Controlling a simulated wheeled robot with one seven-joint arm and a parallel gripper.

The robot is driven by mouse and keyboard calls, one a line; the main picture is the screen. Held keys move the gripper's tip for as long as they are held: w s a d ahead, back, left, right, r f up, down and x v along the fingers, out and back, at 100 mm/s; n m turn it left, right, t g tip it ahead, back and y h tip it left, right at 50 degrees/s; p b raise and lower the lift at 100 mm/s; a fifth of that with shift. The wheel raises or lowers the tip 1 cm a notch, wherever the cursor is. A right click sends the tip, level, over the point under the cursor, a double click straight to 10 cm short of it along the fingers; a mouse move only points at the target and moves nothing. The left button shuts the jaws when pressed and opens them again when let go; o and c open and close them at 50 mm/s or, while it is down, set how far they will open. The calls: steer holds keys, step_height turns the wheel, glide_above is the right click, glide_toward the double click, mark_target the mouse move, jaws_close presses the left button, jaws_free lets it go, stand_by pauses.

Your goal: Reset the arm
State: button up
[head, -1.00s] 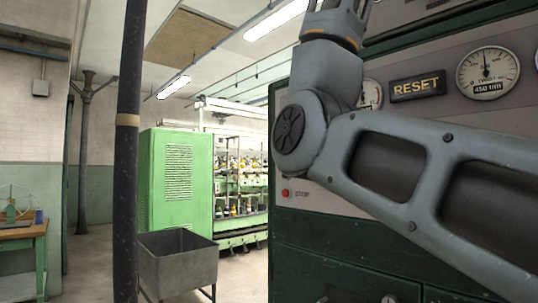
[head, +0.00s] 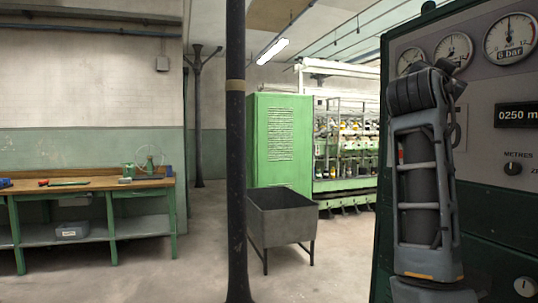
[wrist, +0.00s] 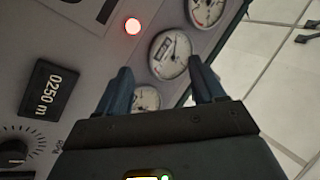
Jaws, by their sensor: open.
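My arm (head: 420,190) stands folded and near upright in the head view, in front of the dark green control panel (head: 465,205). My gripper is not clear in the head view. In the wrist view my gripper (wrist: 161,75) has its two blue fingers apart with nothing between them. Beyond the fingers the tilted panel face (wrist: 95,50) shows a dial (wrist: 169,55), a lit red lamp (wrist: 132,26) and a black display (wrist: 46,90) reading 0250 m. I cannot tell that the fingers touch anything.
A dark column (head: 236,150) stands mid-view. Right of it are a grey metal bin (head: 283,220) on legs and a green spinning frame (head: 280,145). A wooden-topped workbench (head: 90,185) is at the left. The floor between bench and column is clear.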

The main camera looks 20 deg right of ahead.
steer(key=w+a+f+n+t+y, duration=0.1)
steer(key=a+f+n+t+y, duration=0.3)
steer(key=f, duration=0.9)
steer(key=w+a+f+n+t+y, duration=0.15)
steer(key=a+f+n, duration=0.35)
steer(key=f, duration=0.8)
steer(key=s+a+f+n+t+y, duration=0.1)
steer(key=s+a+f+n+y, duration=0.25)
steer(key=s+f, duration=0.45)
steer(key=s+a+f+n+y, duration=0.3)
steer(key=s+a+f+y, duration=0.1)
steer(key=f, duration=0.7)
steer(key=s+a+f+n+y, duration=0.15)
steer(key=s+a+f, duration=0.3)
steer(key=s, duration=0.45)
steer(key=s+a+f+n+y, duration=0.1)
steer(key=s+a+f+y, duration=0.15)
steer(key=s+f, duration=0.4)
steer(key=s+a+r+g, duration=0.1)
steer(key=s+a+r, duration=0.1)
steer(key=s, duration=0.9)
steer(key=s+a+r+n+g+y, duration=0.1)
steer(key=s+r, duration=0.1)
steer(key=s, duration=0.8)
steer(key=shift+s+a+y, duration=0.3)
steer(key=shift+s+a, duration=0.1)
steer(key=shift+g, duration=0.25)
steer(key=shift+c, duration=0.5)
